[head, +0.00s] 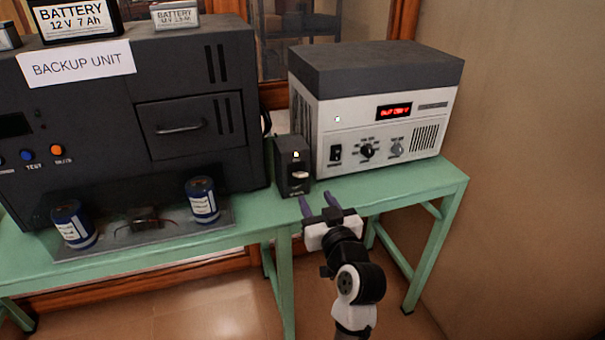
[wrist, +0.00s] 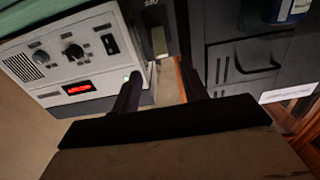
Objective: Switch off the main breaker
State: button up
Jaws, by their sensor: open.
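A small black box (head: 292,165) stands on the green table between the two large units. I take it to be the main breaker. Its front has a pale lever (head: 299,174), a small yellowish light and a label too small to read. In the wrist view, which is turned over, part of the box (wrist: 153,14) shows at the top, between the fingers. My gripper (head: 318,204) is open and empty, in front of and below the box at the table's front edge. In the wrist view its dark fingers (wrist: 158,85) stand apart. No contact with the lever shows.
A white power unit (head: 360,120) with a switch, knobs and red display stands close right of the box. The dark backup unit (head: 110,110) stands close left, with batteries on top. Blue cans (head: 202,200) stand on a plate on the green table (head: 258,215).

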aim_at(302, 174)
jog(key=p+x, duration=0.2)
jog(key=x, duration=0.8)
jog(key=shift+w+a, duration=0.1)
jog(key=shift+w, duration=0.2)
grip_shut()
